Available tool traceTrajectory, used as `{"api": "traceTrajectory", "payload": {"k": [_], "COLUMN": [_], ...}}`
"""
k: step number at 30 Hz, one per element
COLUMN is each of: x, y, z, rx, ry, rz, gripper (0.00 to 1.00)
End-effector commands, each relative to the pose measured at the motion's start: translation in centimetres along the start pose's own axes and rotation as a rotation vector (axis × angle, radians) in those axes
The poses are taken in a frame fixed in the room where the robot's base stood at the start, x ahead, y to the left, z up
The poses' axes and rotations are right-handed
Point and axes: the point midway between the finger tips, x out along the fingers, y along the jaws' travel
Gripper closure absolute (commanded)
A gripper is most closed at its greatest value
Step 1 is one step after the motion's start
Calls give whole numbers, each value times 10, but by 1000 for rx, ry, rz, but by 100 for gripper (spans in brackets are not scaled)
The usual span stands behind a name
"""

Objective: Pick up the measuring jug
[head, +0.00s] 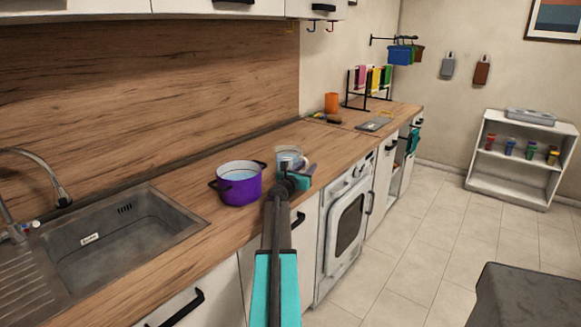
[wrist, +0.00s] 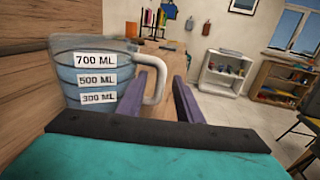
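The measuring jug (head: 289,159) is clear with a bluish tint and stands on the wooden counter, just right of the purple pot, partly hidden by my gripper (head: 305,172). In the wrist view the jug (wrist: 92,75) fills the left side, with white 700, 500 and 300 ML labels facing me. Its pale handle (wrist: 162,75) points right. My gripper's two purple-grey fingers (wrist: 165,90) are apart, with the handle between them. The left finger appears to pass into the handle loop. A gap shows between the handle and the right finger.
The purple pot (head: 238,183) stands close left of the jug, with the sink (head: 125,235) further left. The splashback (head: 150,90) rises behind. The white oven (head: 345,225) is below the counter. A rack (head: 368,82) and an orange cup (head: 331,102) are at the far end.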

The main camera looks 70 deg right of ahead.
Motion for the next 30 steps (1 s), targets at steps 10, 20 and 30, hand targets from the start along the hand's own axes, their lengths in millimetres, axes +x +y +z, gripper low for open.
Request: {"api": "traceTrajectory", "payload": {"k": [10, 20, 30], "x": [0, 0, 0], "y": [0, -1, -1], "z": [0, 0, 0], "rx": [0, 0, 0], "ry": [0, 0, 0], "rz": [-1, -1, -2], "gripper": [78, 100, 100]}}
